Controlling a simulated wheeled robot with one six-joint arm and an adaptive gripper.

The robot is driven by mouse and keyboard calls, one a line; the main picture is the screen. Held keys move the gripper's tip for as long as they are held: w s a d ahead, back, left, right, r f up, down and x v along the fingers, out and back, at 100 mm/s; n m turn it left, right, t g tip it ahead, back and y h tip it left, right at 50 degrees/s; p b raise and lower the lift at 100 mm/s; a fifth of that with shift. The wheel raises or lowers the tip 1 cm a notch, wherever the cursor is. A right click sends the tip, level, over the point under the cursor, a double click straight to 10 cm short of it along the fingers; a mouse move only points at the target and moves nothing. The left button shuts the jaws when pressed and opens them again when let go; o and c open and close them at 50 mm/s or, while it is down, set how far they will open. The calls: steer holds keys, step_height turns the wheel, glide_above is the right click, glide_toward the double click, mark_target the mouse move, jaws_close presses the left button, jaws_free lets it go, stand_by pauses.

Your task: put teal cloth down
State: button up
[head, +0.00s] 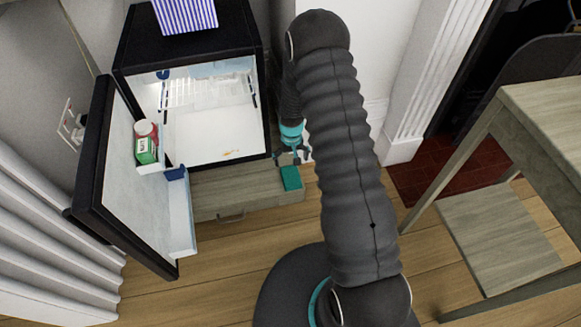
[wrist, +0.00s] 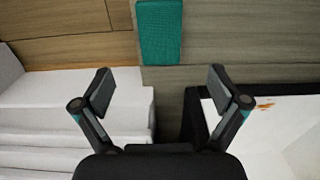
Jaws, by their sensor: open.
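The teal cloth (head: 290,178) is a small folded rectangle lying on the wooden stand (head: 232,190), near its right end, in the head view. It also shows at the top middle of the wrist view (wrist: 160,32), flat on the wood grain. My gripper (head: 292,157) is just behind the cloth in the head view, beside the right wall of the fridge. In the wrist view my gripper (wrist: 160,84) has its two fingers spread wide with nothing between them. The cloth lies beyond the fingertips, apart from them.
A small black fridge (head: 190,53) stands open on the stand, with an orange-brown stain on its floor. Its open door (head: 122,178) holds a green carton (head: 145,150). A striped container (head: 187,14) sits on top. A wooden table (head: 548,105) stands right; floor between is partly clear.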

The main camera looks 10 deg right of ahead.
steer(key=s+r+t, duration=0.1)
steer(key=s+r, duration=0.3)
steer(key=r, duration=1.2)
steer(key=s+r+t, duration=0.2)
steer(key=s+r, duration=0.2)
steer(key=r, duration=1.2)
steer(key=s+r+t, duration=0.1)
steer(key=s+r, duration=0.5)
steer(key=s, duration=0.5)
steer(key=s+r+t, duration=0.1)
steer(key=s+r, duration=0.6)
steer(key=s, duration=0.4)
steer(key=shift+s+a+t, duration=0.15)
steer(key=shift+s+t, duration=0.05)
steer(key=shift+t, duration=0.1)
steer(key=shift+o, duration=0.3)
steer(key=shift+r, duration=0.1)
